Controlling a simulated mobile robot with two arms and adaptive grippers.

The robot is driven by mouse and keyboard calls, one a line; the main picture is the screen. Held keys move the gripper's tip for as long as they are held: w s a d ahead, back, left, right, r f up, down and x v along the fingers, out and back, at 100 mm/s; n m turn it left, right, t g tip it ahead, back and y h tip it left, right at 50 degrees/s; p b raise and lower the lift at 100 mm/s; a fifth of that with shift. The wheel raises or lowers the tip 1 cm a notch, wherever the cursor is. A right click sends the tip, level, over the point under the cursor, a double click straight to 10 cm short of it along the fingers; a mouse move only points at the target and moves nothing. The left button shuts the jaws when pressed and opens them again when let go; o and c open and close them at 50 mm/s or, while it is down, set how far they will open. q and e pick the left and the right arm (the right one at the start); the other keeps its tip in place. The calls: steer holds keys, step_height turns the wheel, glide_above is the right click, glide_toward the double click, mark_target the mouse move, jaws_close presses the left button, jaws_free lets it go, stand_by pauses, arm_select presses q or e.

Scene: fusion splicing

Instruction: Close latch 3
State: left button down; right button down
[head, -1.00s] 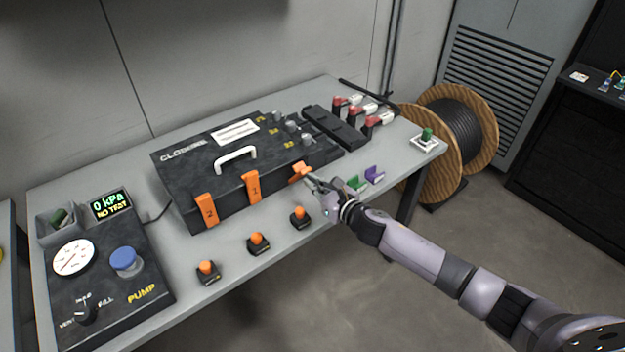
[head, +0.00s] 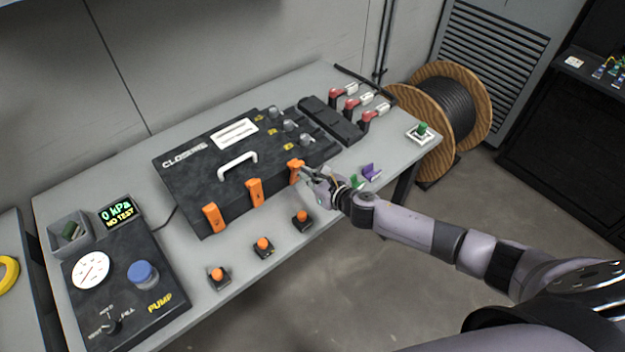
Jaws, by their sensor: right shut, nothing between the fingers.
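The black closure box (head: 205,192) lies on the grey table with its white handle (head: 238,166) on top. Three orange latches are on its front side. Latch 2 (head: 213,218) and latch 1 (head: 255,193) hang flat down the front. The third orange latch (head: 295,170), at the right, now also points mostly downward; its number is not readable, and whether it lies fully flat I cannot tell. My right gripper (head: 308,175) is shut and empty, its tips at or right beside this latch. My left gripper is not in view.
Several orange-topped clamps, one of them here (head: 263,247), stand in front of the box. The pump panel (head: 125,290) is at the left. A cable reel (head: 440,120) stands beyond the table's right end.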

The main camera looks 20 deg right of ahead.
mark_target(298, 164)
steer(key=shift+w+a+r+p, duration=0.2)
steer(key=shift+w+r+p, duration=0.15)
steer(key=shift+w+r, duration=0.25)
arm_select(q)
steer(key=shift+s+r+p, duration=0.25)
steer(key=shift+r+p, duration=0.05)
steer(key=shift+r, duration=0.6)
arm_select(e)
steer(key=shift+w+a+r, duration=0.2)
steer(key=shift+w+a, duration=0.1)
steer(key=shift+w, duration=0.45)
